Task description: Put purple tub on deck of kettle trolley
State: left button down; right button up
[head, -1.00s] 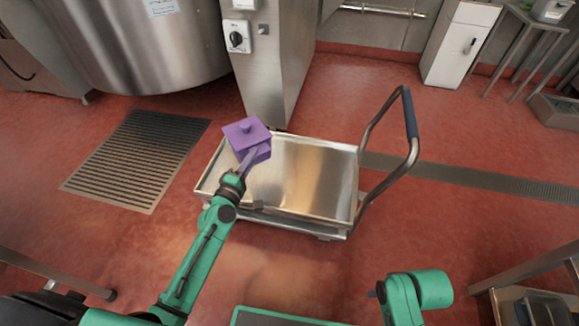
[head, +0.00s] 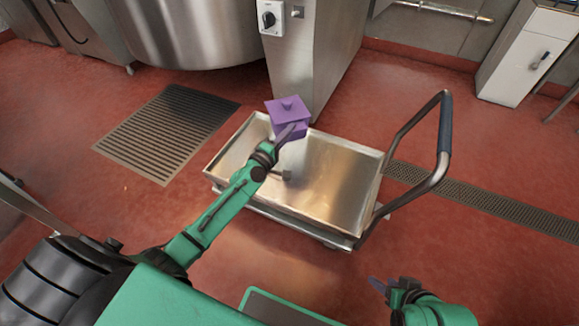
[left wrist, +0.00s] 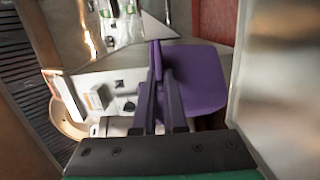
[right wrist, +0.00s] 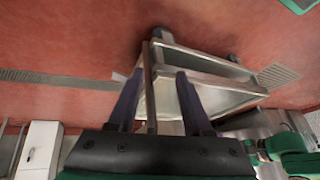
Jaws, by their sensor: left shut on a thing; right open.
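The purple tub (head: 287,108) has a square lid with a knob. In the head view it is over the far edge of the kettle trolley's steel deck (head: 335,185). My left gripper (head: 290,133) is shut on it. The left wrist view shows the purple tub (left wrist: 200,80) at the fingers. Whether the tub touches the deck cannot be told. My right gripper (head: 382,287) is open and empty, low at the right, apart from the trolley. The right wrist view shows the trolley (right wrist: 205,95) beyond its spread fingers.
The trolley's push handle (head: 444,125) rises at its right end. A steel column (head: 312,60) with a switch box (head: 270,17) stands just behind the deck. The big kettle (head: 195,30) is at back left. A floor grate (head: 168,130) lies left of the trolley. The deck's right part is clear.

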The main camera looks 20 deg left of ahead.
jog(key=w+a+f+m+t+y+b, duration=0.15)
jog(key=a+f+t+y+b, duration=0.25)
jog(key=a+f+t+b, duration=0.5)
pick_arm(q)
notch_tip(320, 180, down, 14)
jog(key=b, duration=0.3)
jog(key=shift+f, duration=0.25)
pick_arm(e)
jog(key=w+d+r+t, duration=0.1)
jog(key=w+r+t, duration=0.3)
jog(key=w+r, duration=0.6)
notch_tip(320, 180, up, 3)
jog(key=shift+w+d+n, duration=0.35)
jog(key=shift+w+d, duration=0.05)
jog(key=shift+w+r+y, duration=0.2)
jog(key=shift+r+y, duration=0.1)
jog(key=shift+r, duration=0.2)
pick_arm(q)
jog(key=c, duration=1)
grip_release()
jog(key=shift+f, duration=0.15)
pick_arm(e)
jog(key=shift+r, duration=0.1)
